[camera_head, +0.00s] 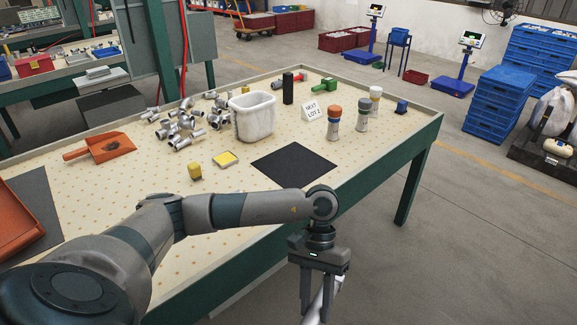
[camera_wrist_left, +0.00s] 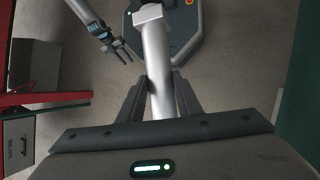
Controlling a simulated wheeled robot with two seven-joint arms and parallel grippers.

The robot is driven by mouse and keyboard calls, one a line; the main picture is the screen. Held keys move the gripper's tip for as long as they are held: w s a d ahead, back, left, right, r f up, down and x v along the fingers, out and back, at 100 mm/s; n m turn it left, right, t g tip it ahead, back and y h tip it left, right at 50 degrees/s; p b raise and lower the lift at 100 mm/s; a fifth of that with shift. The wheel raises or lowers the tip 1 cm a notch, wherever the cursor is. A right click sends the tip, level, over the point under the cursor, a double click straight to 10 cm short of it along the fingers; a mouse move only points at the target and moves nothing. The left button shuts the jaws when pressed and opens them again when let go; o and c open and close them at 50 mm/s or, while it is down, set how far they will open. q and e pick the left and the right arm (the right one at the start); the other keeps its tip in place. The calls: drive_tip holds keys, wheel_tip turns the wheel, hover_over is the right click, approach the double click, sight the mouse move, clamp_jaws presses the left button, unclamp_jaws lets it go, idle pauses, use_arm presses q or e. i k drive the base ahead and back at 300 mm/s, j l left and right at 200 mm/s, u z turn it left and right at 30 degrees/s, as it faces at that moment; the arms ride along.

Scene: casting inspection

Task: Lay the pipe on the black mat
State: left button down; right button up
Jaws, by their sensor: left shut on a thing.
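My left gripper (camera_head: 322,295) hangs beyond the front edge of the table and is shut on the pipe (camera_head: 318,306). The pipe is a smooth grey-white tube. In the left wrist view it runs from between the two dark fingers (camera_wrist_left: 160,100) up to a pale block-like end at the top. The black mat (camera_head: 293,165) lies flat and bare on the table, behind and to the left of the gripper. My right gripper (camera_wrist_left: 121,50) shows in the left wrist view, its fingers apart and empty, left of the pipe.
A white bin (camera_head: 252,117) stands behind the mat, with loose metal fittings (camera_head: 182,125) to its left. Several capped bottles (camera_head: 334,119) and a lot sign (camera_head: 313,107) stand to the right.

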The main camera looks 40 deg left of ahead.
sight(293, 164)
drive_tip(key=i+l+u, duration=0.15)
drive_tip(key=i+u, duration=0.25)
drive_tip(key=i, duration=0.45)
